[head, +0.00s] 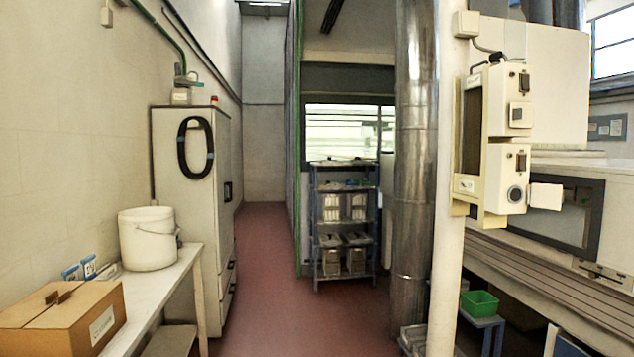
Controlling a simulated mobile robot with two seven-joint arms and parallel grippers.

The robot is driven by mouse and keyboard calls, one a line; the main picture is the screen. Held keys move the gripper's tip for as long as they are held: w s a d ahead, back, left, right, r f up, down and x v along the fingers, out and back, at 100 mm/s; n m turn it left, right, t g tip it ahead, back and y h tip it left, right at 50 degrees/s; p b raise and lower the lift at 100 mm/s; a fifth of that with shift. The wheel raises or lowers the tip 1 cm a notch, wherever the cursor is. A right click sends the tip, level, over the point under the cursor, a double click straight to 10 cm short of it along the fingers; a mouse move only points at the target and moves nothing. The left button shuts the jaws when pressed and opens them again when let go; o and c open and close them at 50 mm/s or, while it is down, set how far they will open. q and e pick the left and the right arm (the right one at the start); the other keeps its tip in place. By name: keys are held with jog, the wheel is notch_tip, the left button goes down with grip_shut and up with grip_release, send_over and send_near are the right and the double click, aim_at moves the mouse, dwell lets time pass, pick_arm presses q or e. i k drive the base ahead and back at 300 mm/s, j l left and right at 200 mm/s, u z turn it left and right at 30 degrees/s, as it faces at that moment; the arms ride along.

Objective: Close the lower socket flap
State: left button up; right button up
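A cream socket box (494,150) is mounted on the white post at the right, with an upper and a lower unit. On the lower unit, a round grey socket (515,194) is exposed. The lower socket flap (545,197), a pale rectangular plate, stands open and sticks out to the right of that socket. The upper socket flap (520,115) lies flat over its socket, shut. A dark switch sits above each socket. Neither of my grippers is in view.
A shiny metal duct (413,180) stands left of the white post (447,230). A machine with a dark-framed window (560,215) is behind the box. A green bin (479,303) sits low at the right. The red floor aisle (270,260) is clear.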

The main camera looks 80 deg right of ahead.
aim_at(542, 195)
jog(key=z, duration=3.5)
jog(key=i+l, duration=0.05)
